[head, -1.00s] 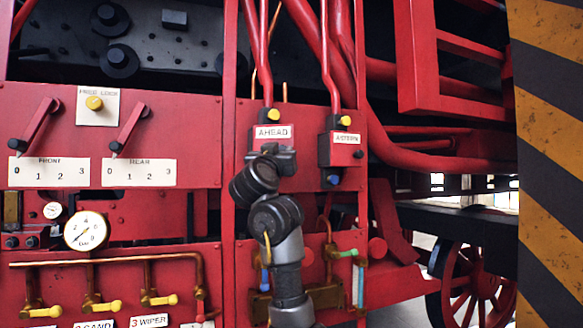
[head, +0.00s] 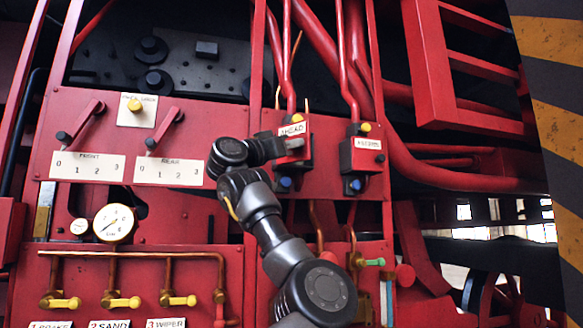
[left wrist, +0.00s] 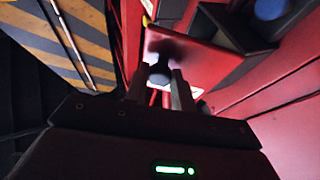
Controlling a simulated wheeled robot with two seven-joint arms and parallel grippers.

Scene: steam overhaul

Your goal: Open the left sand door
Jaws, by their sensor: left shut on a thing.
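Two small red sand doors sit side by side on the red panel. The left door (head: 283,122), labelled AHEAD, slants differently from the right door (head: 362,162), labelled ASTERN, and looks swung partly outward. My left gripper (head: 282,147) reaches up from below to the left door's knob (head: 297,143). My wrist hides part of the left box. My right gripper is not in view.
Two red levers (head: 85,122) with FRONT and REAR scales are left of my wrist. A pressure gauge (head: 114,222) and yellow-handled valves (head: 122,302) lie lower left. Red pipes (head: 325,60) run above the boxes. A striped pillar (head: 560,130) stands at the right.

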